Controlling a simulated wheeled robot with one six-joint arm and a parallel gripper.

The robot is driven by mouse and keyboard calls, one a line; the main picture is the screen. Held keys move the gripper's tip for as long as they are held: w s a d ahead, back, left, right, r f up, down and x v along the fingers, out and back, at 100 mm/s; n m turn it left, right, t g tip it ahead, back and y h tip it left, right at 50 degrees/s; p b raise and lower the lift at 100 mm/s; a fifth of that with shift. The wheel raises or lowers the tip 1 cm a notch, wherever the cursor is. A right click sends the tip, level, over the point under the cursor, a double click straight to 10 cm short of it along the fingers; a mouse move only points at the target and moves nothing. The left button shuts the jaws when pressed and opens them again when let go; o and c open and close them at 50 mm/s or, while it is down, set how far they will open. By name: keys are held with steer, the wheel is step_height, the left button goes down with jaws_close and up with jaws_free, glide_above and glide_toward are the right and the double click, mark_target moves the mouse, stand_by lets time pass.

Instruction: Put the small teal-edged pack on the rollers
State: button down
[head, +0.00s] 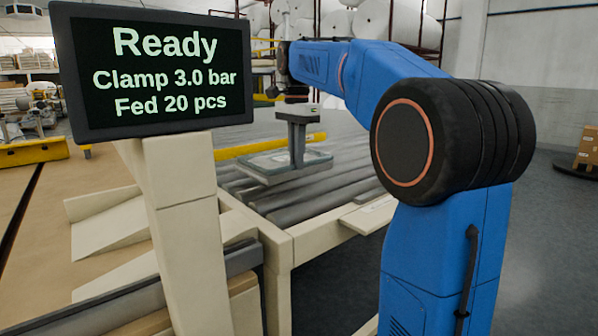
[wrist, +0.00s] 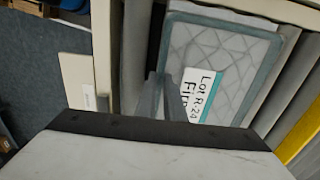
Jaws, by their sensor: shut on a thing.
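The small teal-edged pack (head: 262,161) lies flat over the grey rollers in the head view, pale on top with a darker rim. In the wrist view the pack (wrist: 222,50) shows quilted clear wrapping and a white label with a teal strip, partly hidden by my gripper. My gripper (head: 297,160) points down at the near right part of the pack. Its fingers (wrist: 167,96) are shut on the pack's edge. I cannot tell whether the pack's underside touches the rollers.
The rollers (head: 345,180) sit in a cream frame (head: 285,243). A screen (head: 155,72) on a cream post reads "Ready, Clamp 3.0 bar, Fed 20 pcs". A yellow bar (head: 240,151) runs behind the pack. Bare rollers lie around it.

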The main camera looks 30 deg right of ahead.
mark_target(297, 172)
steer(key=shift+f, duration=2.1)
steer(key=shift+f, duration=0.15)
steer(key=c, duration=1.9)
jaws_free()
steer(key=shift+o, duration=0.2)
step_height(297, 172, up, 12)
steer(key=shift+r, duration=0.15)
